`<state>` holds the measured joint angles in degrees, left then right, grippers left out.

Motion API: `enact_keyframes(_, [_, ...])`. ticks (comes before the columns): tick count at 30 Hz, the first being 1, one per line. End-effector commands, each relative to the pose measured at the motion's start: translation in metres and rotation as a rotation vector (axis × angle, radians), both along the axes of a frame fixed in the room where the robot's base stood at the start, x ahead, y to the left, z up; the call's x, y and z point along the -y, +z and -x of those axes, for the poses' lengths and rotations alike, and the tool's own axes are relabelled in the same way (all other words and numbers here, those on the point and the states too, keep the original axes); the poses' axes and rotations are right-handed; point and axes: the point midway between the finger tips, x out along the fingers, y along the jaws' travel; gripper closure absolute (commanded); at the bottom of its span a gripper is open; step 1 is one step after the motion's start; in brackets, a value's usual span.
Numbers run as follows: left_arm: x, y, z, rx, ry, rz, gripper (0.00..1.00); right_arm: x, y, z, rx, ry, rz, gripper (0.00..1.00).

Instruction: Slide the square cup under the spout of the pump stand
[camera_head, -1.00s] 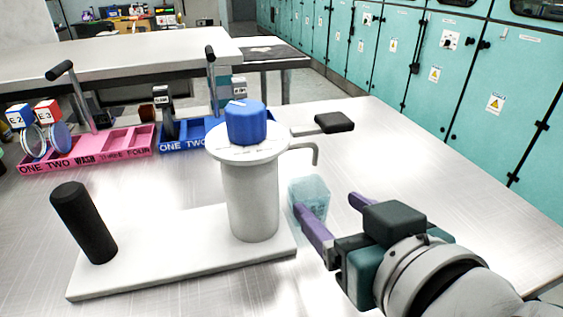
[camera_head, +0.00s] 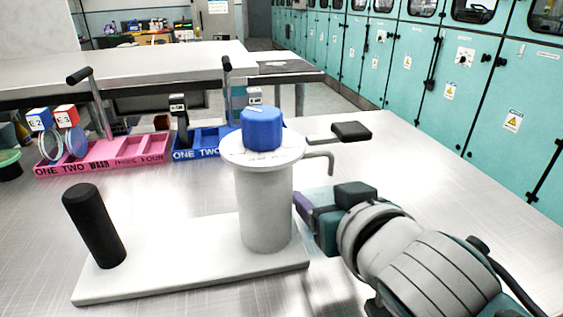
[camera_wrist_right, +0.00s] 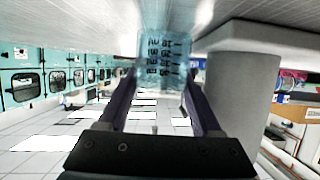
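The pump stand (camera_head: 265,210) is a white cylinder on a flat base, with a blue knob (camera_head: 262,128) on top and a grey bent spout (camera_head: 325,158) at its right. My right gripper (camera_head: 302,208) is low beside the cylinder, just below the spout. In the right wrist view the clear bluish square cup (camera_wrist_right: 163,62), with dark marks, fills the gap between the purple fingers (camera_wrist_right: 160,90), which appear closed on its sides. The white cylinder (camera_wrist_right: 240,90) stands close at the right there. In the head view the cup is hidden behind my gripper. My left gripper is not in view.
A black upright handle (camera_head: 95,228) stands on the left of the base. A pink tray (camera_head: 100,160) and a blue tray (camera_head: 195,150) with labelled slots lie behind. A black paddle (camera_head: 350,131) sticks out right of the pump top.

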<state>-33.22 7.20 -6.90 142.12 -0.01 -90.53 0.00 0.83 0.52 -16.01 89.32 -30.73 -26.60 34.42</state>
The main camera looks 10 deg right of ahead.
Motion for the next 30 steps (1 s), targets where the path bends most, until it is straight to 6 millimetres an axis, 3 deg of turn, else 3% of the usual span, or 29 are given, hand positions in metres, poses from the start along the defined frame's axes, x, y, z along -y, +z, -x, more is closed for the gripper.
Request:
enact_keyframes(2, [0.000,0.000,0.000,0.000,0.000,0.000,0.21,0.000,0.000,0.000,0.000,0.000,0.000,0.44])
enact_keyframes(14, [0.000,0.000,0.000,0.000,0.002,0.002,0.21,0.000,0.000,0.000,-0.001,0.000,0.000,0.89])
enact_keyframes(30, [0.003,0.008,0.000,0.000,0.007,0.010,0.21,0.003,0.000,0.012,-0.002,-0.001,0.000,0.89])
